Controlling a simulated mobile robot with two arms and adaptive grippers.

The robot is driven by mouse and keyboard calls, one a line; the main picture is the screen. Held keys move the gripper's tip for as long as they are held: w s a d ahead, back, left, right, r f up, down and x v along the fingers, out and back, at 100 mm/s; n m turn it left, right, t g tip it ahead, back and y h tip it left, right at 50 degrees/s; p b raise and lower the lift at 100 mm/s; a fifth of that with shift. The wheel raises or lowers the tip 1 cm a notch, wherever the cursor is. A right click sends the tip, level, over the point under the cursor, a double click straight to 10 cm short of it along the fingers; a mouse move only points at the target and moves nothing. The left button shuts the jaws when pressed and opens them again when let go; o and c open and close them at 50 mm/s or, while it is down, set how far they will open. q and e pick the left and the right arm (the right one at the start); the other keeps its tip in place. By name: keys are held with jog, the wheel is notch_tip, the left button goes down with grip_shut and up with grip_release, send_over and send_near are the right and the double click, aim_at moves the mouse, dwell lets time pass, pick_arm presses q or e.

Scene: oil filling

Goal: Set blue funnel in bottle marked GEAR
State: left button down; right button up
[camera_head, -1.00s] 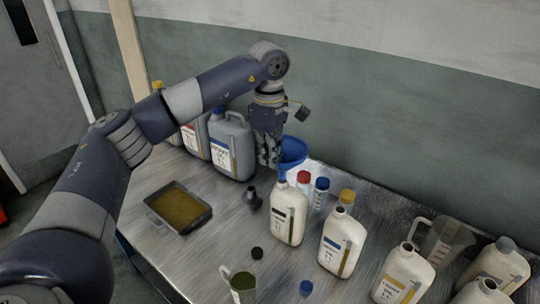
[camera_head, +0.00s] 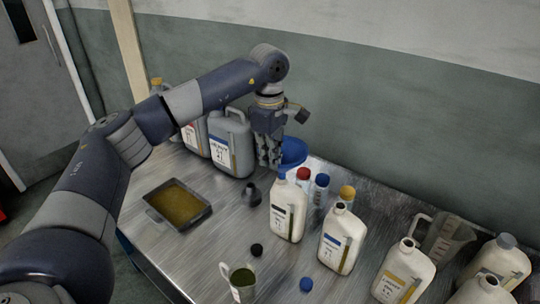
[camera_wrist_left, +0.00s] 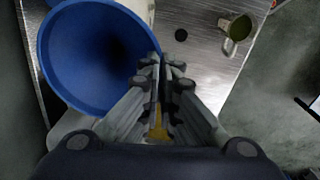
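The blue funnel (camera_head: 293,151) is at the back middle of the table, with its bowl upright or slightly tilted. Its blue spout reaches the mouth of a cream bottle (camera_head: 288,212) with a dark-banded label; I cannot tell how deep it sits or read the label. My left gripper (camera_head: 268,158) points down at the funnel's left side. In the left wrist view the fingers (camera_wrist_left: 162,65) are close together at the rim of the funnel (camera_wrist_left: 95,50) and look shut on it. The cream bottle's body is mostly hidden there. My right gripper is not in view.
More cream bottles stand to the right, one blue-labelled (camera_head: 342,240) and one yellow-labelled (camera_head: 403,274). Small capped bottles (camera_head: 320,187) stand behind. Grey jugs (camera_head: 232,145) are at left, a tray (camera_head: 178,205) in front. A measuring cup (camera_head: 240,280) and loose caps (camera_head: 257,250) lie in front.

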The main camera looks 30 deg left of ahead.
pick_arm(q)
jog(key=shift+f, duration=0.1)
jog(key=shift+f, duration=0.2)
jog(key=shift+f+b, duration=0.4)
jog(key=shift+f, duration=0.25)
jog(key=c, duration=1.7)
grip_release()
notch_tip(320, 180, up, 12)
jog(key=shift+s, duration=0.15)
